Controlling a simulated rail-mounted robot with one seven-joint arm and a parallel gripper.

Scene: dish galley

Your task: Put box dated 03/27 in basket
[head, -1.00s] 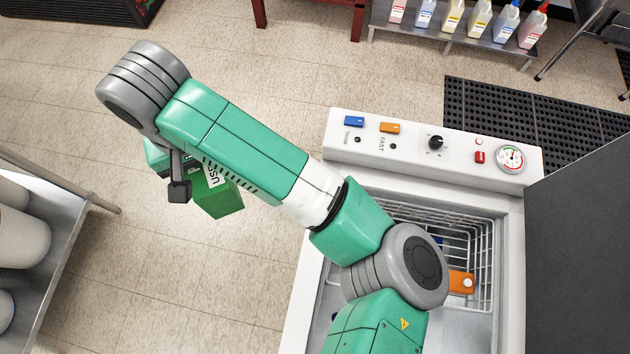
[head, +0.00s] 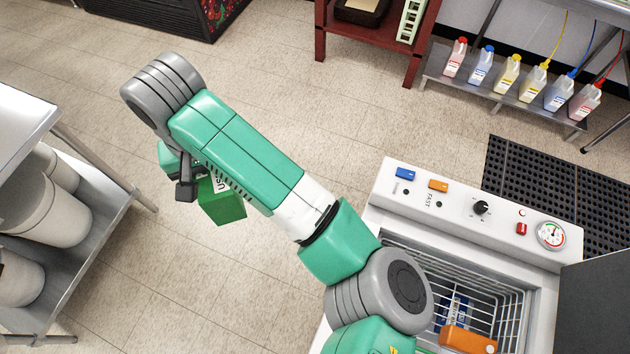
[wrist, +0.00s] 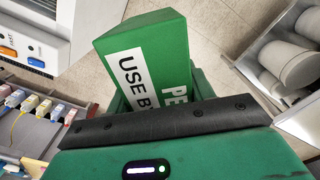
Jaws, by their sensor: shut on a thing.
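A green box (head: 223,205) with a white label hangs from the end of my arm over the open floor, left of the machine. In the wrist view the box (wrist: 143,58) shows "USE BY" and the letters "PE"; its date is not visible. My gripper (wrist: 168,120) is shut on this box. In the head view my arm mostly hides the gripper. The wire basket (head: 510,298) sits in the white machine at the lower right, apart from the box. My arm covers its left part.
An orange item (head: 467,341) and a blue item (head: 452,308) lie in the basket. The machine's control panel (head: 470,210) rises behind it, with a dark panel (head: 605,300) at right. A steel shelf (head: 105,225) with white containers stands at left.

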